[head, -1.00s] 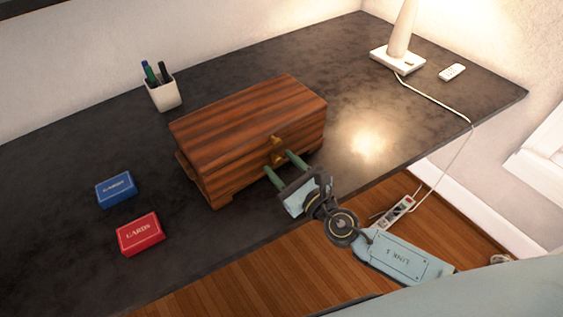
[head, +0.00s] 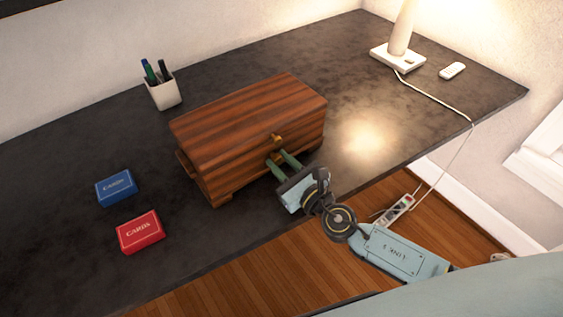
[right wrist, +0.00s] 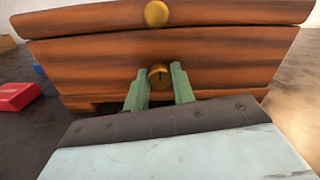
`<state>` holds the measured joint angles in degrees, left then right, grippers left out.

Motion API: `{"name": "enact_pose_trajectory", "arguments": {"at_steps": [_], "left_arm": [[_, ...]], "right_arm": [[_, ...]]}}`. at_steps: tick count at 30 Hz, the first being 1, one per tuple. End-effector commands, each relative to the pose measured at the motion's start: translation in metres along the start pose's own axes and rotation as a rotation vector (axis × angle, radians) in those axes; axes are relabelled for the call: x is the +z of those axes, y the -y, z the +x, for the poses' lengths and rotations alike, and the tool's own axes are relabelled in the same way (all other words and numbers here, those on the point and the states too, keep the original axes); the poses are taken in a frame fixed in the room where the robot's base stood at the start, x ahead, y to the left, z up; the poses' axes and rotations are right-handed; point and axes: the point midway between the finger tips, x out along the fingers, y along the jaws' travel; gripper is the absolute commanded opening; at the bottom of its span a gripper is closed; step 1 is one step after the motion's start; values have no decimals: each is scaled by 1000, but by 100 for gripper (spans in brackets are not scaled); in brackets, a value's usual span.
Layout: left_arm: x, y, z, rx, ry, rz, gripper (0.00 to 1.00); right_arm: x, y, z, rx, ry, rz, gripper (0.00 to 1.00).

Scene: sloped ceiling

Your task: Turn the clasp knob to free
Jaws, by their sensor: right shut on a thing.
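A striped brown wooden box (head: 230,125) stands on the dark desk with its lid down. The lid's front carries a round brass knob (head: 277,138), which also shows at the top of the right wrist view (right wrist: 156,13). Below the lid seam, on the box front, is the brass clasp knob (right wrist: 160,76) with a dark, roughly upright mark on its face. My right gripper (head: 278,158) reaches it from the front. Its two green fingers (right wrist: 160,80) are shut on the clasp knob, one on each side. My left gripper is not in view.
A blue card box (head: 116,187) and a red card box (head: 140,232) lie left of the wooden box. A pen cup (head: 165,94) stands behind it. A lamp (head: 398,58) and a remote (head: 452,70) are at the back right. The desk (head: 375,120) right of the box is clear.

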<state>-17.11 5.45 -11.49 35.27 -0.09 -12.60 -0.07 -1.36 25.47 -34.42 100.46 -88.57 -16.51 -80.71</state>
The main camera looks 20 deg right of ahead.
Motion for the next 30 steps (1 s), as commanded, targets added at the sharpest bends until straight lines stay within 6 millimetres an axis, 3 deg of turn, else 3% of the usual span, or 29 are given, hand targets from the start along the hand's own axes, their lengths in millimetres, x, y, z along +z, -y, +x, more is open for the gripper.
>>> {"name": "enact_pose_trajectory", "arguments": {"at_steps": [11, 30], "left_arm": [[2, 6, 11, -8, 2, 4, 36], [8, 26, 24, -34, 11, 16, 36]], "right_arm": [[-2, -1, 0, -1, 0, 225, 2], [-1, 0, 0, -1, 0, 833, 2]]}}
